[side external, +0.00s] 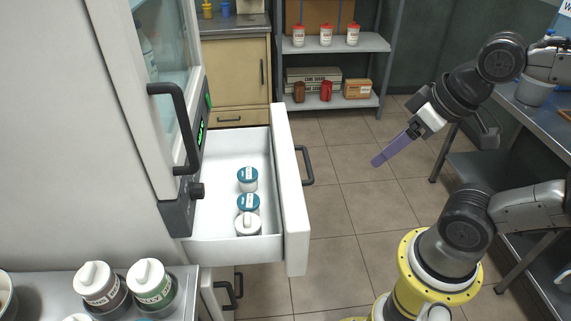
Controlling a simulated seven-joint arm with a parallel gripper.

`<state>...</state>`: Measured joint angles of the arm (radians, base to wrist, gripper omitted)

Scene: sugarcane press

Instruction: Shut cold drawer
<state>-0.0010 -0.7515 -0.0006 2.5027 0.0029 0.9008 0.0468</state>
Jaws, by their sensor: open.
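The cold drawer (296,207) is a white drawer pulled out to the right from the tall white cabinet (90,140). Its dark handle (307,166) is on the outer face. Inside stand two jars with blue-green lids (247,174) and one white-lidded jar (248,225). My gripper (391,150) is to the right of the drawer, clear of the handle, with a bluish translucent finger-like part pointing down and left. It is open, and nothing shows held in it. The separate fingertips cannot be made out from this side.
Tiled floor between drawer and my arm is free. A glass-door handle (178,125) stands above the drawer. A counter with lidded jars (150,281) is at lower left. Shelves (335,43) stand behind, and a metal table (540,113) is at the right.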

